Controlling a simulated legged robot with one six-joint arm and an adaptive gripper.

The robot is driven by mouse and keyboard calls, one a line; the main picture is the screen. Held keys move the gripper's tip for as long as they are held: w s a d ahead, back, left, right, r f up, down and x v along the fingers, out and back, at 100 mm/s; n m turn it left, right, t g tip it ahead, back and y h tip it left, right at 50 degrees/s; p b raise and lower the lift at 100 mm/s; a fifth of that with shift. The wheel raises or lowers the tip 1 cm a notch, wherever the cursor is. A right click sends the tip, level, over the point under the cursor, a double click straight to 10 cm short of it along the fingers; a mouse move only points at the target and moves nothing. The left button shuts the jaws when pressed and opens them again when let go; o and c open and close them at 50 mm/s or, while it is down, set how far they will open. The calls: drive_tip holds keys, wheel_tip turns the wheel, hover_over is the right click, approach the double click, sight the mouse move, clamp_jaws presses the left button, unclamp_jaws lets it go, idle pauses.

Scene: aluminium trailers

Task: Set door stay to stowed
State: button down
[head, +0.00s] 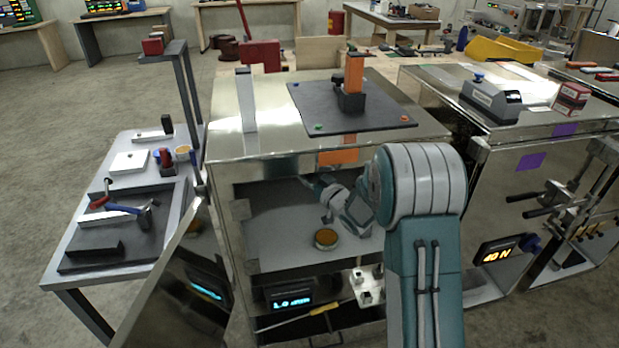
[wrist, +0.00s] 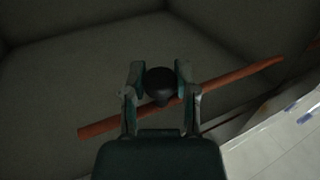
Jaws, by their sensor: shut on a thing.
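In the wrist view, my gripper (wrist: 160,82) has its two fingers on either side of a black round knob (wrist: 160,88) and is shut on it. A long orange-red bar (wrist: 235,76), which looks like the door stay, runs diagonally behind the knob and fingers. Whether the knob is fixed to the bar is hard to tell. In the head view my arm reaches into the open compartment of the metal trailer (head: 228,150). The bar cannot be made out there, and the fingertips are unclear. The trailer's door (head: 185,275) hangs open at the lower left.
A round tin (head: 326,239) stands on the compartment floor. A lit display (head: 288,298) and a yellow-handled screwdriver (head: 300,318) are below it. A tool bench (head: 85,285) stands left. A second trailer (head: 490,185) stands right. A plain grey wall (wrist: 60,85) surrounds the bar.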

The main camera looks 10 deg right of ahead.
drive_tip(key=shift+c, duration=1.9)
unclamp_jaws()
drive_tip(key=shift+w, duration=0.2)
drive_tip(key=v, duration=1.2)
drive_tip(key=shift+a, duration=0.1)
